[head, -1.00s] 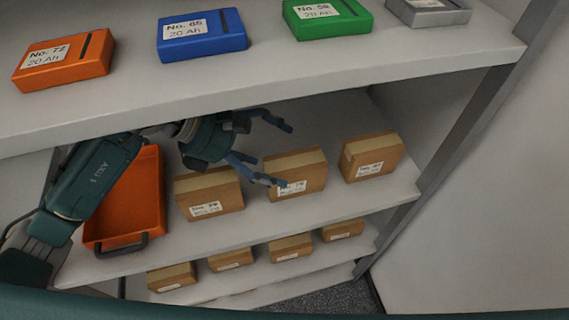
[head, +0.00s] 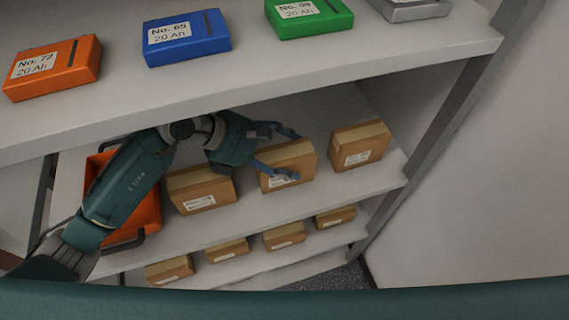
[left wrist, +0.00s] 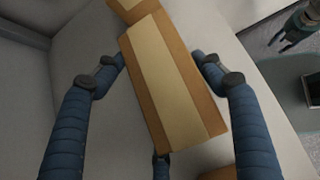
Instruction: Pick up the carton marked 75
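Three cartons with white labels stand in a row on the middle shelf: a left carton (head: 203,180), a middle carton (head: 291,153) and a right carton (head: 362,135). Their numbers are too small to read, so I cannot tell which is marked 75. My left gripper (head: 284,154) is at the middle carton. In the left wrist view the gripper (left wrist: 160,62) is open, its fingers on either side of the tan-taped carton (left wrist: 165,80); I cannot tell whether they touch it. My right gripper (left wrist: 290,38) seems to show small at the upper right there.
An orange bin (head: 148,216) with a dark handle is left of the cartons, partly behind my left arm. The upper shelf (head: 300,70) overhangs, holding orange, blue, green and grey cases. Several smaller cartons stand on the shelf below. A post (head: 432,140) bounds the right side.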

